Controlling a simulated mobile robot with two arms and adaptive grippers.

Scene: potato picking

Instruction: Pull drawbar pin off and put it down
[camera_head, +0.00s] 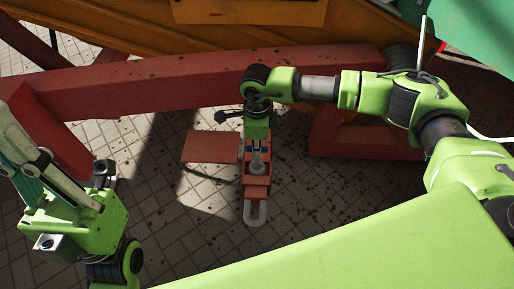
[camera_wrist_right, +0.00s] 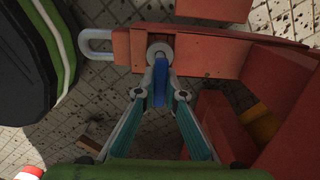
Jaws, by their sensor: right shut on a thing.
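The drawbar pin (camera_wrist_right: 160,52) shows as a round grey head on the red drawbar (camera_wrist_right: 210,55) in the right wrist view. My right gripper (camera_wrist_right: 160,84) is shut on it, with a blue part between the fingertips. The pin's shaft is hidden, so I cannot tell how far it is raised. In the head view my right gripper (camera_head: 258,155) points down over the drawbar (camera_head: 257,187), in the middle. The drawbar ends in a grey metal loop (camera_head: 255,212). At the left edge, my left gripper (camera_head: 30,150) is partly cut off, so its opening is unclear.
A red beam (camera_head: 160,90) crosses behind the drawbar. A flat red plate (camera_head: 211,147) juts out left of it. Red framework (camera_head: 365,140) stands to the right. The tiled floor (camera_head: 170,225) around the drawbar's front is mostly clear, with dark specks.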

